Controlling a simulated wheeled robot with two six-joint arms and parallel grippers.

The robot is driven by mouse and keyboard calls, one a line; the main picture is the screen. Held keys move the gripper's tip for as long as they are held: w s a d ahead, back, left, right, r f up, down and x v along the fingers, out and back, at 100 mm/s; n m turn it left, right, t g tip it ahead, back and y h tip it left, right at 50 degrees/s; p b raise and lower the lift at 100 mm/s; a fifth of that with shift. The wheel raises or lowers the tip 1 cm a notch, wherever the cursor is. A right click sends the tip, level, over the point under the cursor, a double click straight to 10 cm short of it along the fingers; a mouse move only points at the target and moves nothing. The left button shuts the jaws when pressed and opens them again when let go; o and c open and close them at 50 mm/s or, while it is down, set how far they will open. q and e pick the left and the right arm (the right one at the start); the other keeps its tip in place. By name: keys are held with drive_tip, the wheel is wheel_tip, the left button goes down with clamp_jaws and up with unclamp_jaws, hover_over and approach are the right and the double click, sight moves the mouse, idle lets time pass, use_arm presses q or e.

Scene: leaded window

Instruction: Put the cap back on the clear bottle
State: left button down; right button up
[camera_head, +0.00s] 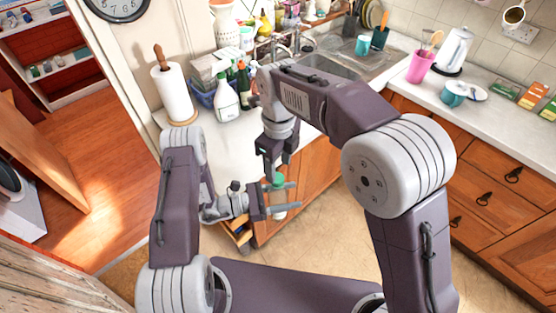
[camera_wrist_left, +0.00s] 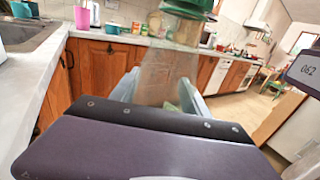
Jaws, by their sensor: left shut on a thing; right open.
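My left gripper (camera_head: 284,197) reaches in low at the middle of the head view and is shut on the clear bottle (camera_head: 279,200). The bottle is see-through and stands roughly upright between the fingers; it also shows in the left wrist view (camera_wrist_left: 165,75). A green cap (camera_head: 277,180) is at the bottle's top, and green shows there in the left wrist view (camera_wrist_left: 190,7). I cannot tell whether the cap is seated on the neck. My right gripper (camera_head: 277,167) points down just above the bottle with its jaws open, close around or over the cap. Its fingertips are partly hidden.
The white counter (camera_head: 225,155) lies behind the grippers, with a paper towel roll (camera_head: 173,92), a white bottle (camera_head: 225,100) and a sink (camera_head: 330,62). A pink cup (camera_head: 420,66) and kettle (camera_head: 455,50) stand on the right counter. The bottle is held over floor beside wooden cabinets.

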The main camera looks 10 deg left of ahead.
drive_tip(key=n, duration=0.6)
drive_tip(key=shift+s+d, duration=0.1)
drive_tip(key=n, duration=1)
drive_tip(key=shift+r, duration=0.15)
drive_tip(key=n, duration=0.7)
drive_tip(key=shift+r, duration=0.15)
drive_tip(key=n, duration=0.7)
drive_tip(key=shift+r, duration=0.2)
drive_tip(key=n, duration=0.6)
drive_tip(key=shift+r, duration=0.15)
drive_tip(key=n, duration=0.3)
drive_tip(key=shift+r+n, duration=0.15)
drive_tip(key=shift+n, duration=0.25)
drive_tip(key=n, duration=0.3)
drive_tip(key=shift+r, duration=0.1)
drive_tip(key=n, duration=0.5)
drive_tip(key=shift+r+n, duration=0.25)
drive_tip(key=shift+n, duration=0.05)
drive_tip(key=n, duration=0.2)
drive_tip(key=shift+r+n, duration=0.2)
drive_tip(key=shift+n, duration=0.1)
drive_tip(key=shift+w+a+r, duration=0.2)
drive_tip(key=shift+r, duration=0.05)
